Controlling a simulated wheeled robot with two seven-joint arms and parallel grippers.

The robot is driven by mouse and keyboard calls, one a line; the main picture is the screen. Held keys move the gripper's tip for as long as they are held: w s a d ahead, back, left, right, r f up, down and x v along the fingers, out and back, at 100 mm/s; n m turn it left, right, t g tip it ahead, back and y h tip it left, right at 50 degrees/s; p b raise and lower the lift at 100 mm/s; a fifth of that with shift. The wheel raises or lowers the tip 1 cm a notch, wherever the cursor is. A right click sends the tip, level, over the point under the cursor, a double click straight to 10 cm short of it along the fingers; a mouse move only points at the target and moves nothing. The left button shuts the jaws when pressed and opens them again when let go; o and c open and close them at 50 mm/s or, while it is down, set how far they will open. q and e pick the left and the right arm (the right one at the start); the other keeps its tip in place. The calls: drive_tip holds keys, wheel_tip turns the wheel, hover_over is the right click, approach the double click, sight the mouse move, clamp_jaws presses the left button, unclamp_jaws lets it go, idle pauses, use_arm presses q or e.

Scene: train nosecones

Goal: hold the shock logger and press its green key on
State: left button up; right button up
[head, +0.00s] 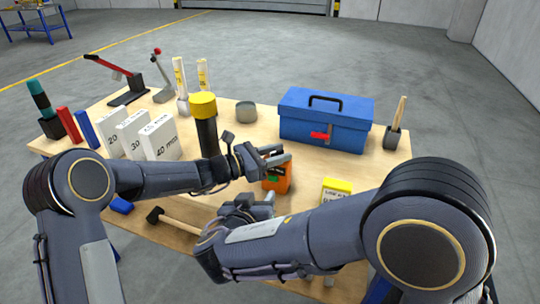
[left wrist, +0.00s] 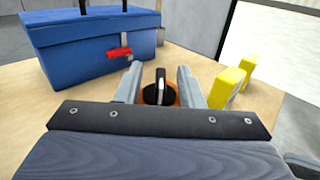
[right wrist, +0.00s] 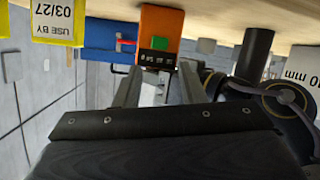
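The shock logger (head: 275,182) is an upright orange box on the workbench, with a green key (right wrist: 166,45) and a dark strip of small characters on its face. Its dark top handle (left wrist: 160,88) shows between my left fingers. My left gripper (head: 277,156) is at the logger's top, its fingers apart on either side of the handle with gaps visible. My right gripper (head: 262,200) is low in front of the logger. In the right wrist view its fingers (right wrist: 158,82) are apart and empty, pointing toward the logger's face. That view looks upside down.
A blue toolbox (head: 318,125) stands behind the logger. A yellow-topped package (head: 336,187) is to its right. A dark cylinder with a yellow cap (head: 204,122) and white boxes (head: 160,139) stand left. A hammer (head: 180,221) lies near the front edge.

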use_arm(q)
clamp_jaws()
drive_tip(key=shift+f, duration=0.1)
use_arm(e)
clamp_jaws()
use_arm(q)
drive_tip(key=shift+s+f, duration=0.1)
drive_tip(key=shift+f, duration=0.1)
idle(1.4)
